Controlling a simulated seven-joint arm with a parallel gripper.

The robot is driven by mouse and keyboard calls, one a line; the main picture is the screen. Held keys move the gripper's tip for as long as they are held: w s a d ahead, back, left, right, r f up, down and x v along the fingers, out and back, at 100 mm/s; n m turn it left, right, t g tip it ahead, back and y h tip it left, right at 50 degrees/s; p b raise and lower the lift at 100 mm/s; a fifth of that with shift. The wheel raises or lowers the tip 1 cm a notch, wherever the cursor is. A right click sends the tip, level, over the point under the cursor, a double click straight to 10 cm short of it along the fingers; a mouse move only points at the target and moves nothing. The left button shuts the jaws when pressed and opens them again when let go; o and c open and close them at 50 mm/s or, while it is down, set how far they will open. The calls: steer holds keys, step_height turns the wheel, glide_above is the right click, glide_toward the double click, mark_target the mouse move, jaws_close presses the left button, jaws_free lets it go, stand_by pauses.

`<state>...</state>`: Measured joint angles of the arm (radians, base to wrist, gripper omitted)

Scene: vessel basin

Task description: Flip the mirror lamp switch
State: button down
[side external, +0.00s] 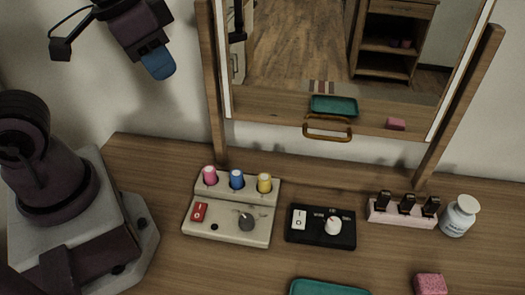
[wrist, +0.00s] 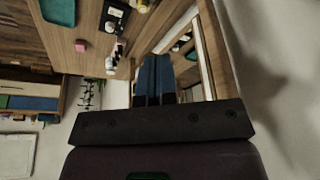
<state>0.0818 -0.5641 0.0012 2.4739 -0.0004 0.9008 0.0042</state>
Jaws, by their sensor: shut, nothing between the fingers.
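Two boxes with switches stand on the wooden counter in the side view. The beige box (side external: 230,225) has a red rocker switch (side external: 199,212), a grey knob and three coloured caps along its back. The black box (side external: 320,227) has a white rocker switch (side external: 299,219) and a white knob. I cannot tell from labels which switch is the mirror lamp's. The mirror (side external: 310,45) stands in a wooden frame behind them. My gripper (side external: 160,66) is shut and empty, high at the upper left, well above and apart from both boxes. Its blue fingers (wrist: 153,80) show together in the wrist view.
A pink rack (side external: 402,213) with dark bottles and a white jar (side external: 459,216) stand at the right. A pink sponge (side external: 430,284) and a teal tray (side external: 325,288) lie at the front. A wooden handle (side external: 327,133) juts below the mirror.

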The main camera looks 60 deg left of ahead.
steer(key=a+r+t, duration=0.1)
steer(key=s+r+n, duration=0.1)
steer(key=r, duration=0.1)
steer(key=shift+s+a+t, duration=0.2)
steer(key=shift+a+t, duration=0.15)
steer(key=shift+t, duration=0.05)
steer(key=w+d+f+n+g, duration=0.5)
steer(key=w+d+f+n, duration=1.2)
steer(key=n, duration=1)
steer(key=shift+w+d+f+g, duration=0.2)
steer(key=shift+w+f+g, duration=0.1)
steer(key=shift+w+f, duration=0.15)
